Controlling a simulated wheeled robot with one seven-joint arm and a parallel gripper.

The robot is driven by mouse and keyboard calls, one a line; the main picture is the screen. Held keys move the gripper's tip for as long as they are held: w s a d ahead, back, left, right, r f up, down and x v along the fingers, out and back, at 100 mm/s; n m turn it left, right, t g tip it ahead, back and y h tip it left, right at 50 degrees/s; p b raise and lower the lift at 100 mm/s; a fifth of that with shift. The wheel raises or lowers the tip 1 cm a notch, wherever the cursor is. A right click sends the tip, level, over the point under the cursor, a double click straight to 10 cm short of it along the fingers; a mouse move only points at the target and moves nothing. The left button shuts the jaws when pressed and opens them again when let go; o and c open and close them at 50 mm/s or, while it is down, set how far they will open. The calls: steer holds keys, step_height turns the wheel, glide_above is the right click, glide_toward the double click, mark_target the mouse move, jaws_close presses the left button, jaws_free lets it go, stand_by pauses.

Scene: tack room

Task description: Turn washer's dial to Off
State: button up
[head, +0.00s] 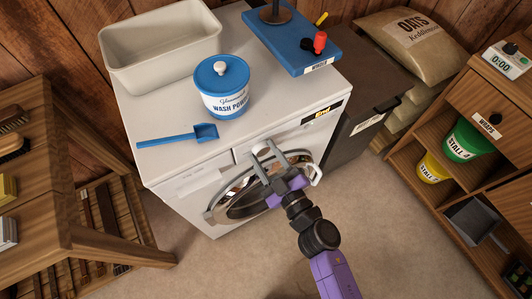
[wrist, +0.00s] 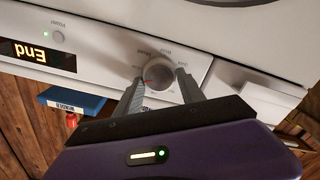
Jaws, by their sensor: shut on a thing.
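The white washer (head: 165,130) stands in the middle of the head view, its round door below the control panel. Its round silver dial (wrist: 158,70) shows in the wrist view, with a red mark pointing left in that picture and small upside-down labels around it. My gripper (wrist: 160,79) is shut on the dial, one finger on each side. The display (head: 322,112) reads "End", upside down in the wrist view (wrist: 38,52). The label at the red mark is unreadable.
On the washer's top are a cream tub (head: 160,50), a blue wash powder canister (head: 222,92), a blue scoop (head: 180,136) and a blue board (head: 290,45). A power button (wrist: 58,36) sits beside the display. Shelving stands left and right; the floor in front is clear.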

steer(key=n, duration=0.6)
steer(key=shift+s+a+f, duration=0.1)
steer(key=shift+f, duration=0.05)
steer(key=n+b, duration=0.1)
steer(key=n, duration=0.5)
steer(key=shift+f+b, duration=0.15)
steer(key=shift+b, duration=0.15)
steer(key=o, duration=1.3)
steer(key=shift+v, duration=3.9)
